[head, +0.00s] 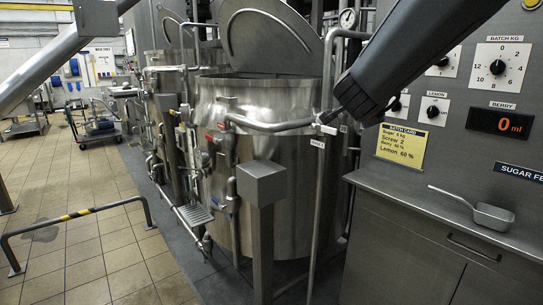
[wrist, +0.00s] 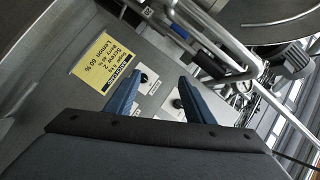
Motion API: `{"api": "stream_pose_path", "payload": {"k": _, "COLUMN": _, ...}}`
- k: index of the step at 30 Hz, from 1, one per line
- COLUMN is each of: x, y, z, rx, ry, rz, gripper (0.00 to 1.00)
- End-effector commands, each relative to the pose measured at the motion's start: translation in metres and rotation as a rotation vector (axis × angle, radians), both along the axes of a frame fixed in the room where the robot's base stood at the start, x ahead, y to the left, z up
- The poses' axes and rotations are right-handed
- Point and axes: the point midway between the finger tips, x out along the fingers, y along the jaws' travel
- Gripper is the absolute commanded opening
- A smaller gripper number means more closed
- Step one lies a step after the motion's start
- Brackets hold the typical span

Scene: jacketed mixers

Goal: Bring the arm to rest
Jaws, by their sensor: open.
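My dark arm reaches down from the top right of the head view, in front of the control panel (head: 455,75). Its lower end (head: 350,95) is near the right side of the nearer steel mixer (head: 270,180); the fingers are hard to make out there. In the wrist view my gripper (wrist: 160,76) shows two blue fingers spread apart with nothing between them. Behind them are the panel and the yellow batch card (wrist: 105,72), which appear tilted. The card also shows in the head view (head: 401,146). Whether the fingers touch anything cannot be told.
A steel counter (head: 440,215) with a metal scoop (head: 490,215) runs along the right. A second mixer (head: 165,85) stands behind the nearer one. Both lids are raised. A low rail (head: 80,214) crosses the tiled floor at left. Open floor (head: 110,250) lies left of the mixers.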

Motion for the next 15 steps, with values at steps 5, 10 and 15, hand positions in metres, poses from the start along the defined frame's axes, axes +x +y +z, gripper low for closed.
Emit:
{"api": "stream_pose_path", "payload": {"k": 5, "x": -0.022, "y": 0.046, "z": -0.096, "rx": -0.152, "ry": 0.299, "rz": 0.297, "gripper": 0.48}}
{"api": "stream_pose_path", "payload": {"k": 10, "x": -0.082, "y": 0.077, "z": -0.192, "rx": -0.288, "ry": 0.616, "rz": 0.585, "gripper": 0.48}}
{"api": "stream_pose_path", "payload": {"k": 15, "x": -0.169, "y": 0.084, "z": -0.271, "rx": -0.396, "ry": 0.927, "rz": 0.845, "gripper": 0.48}}
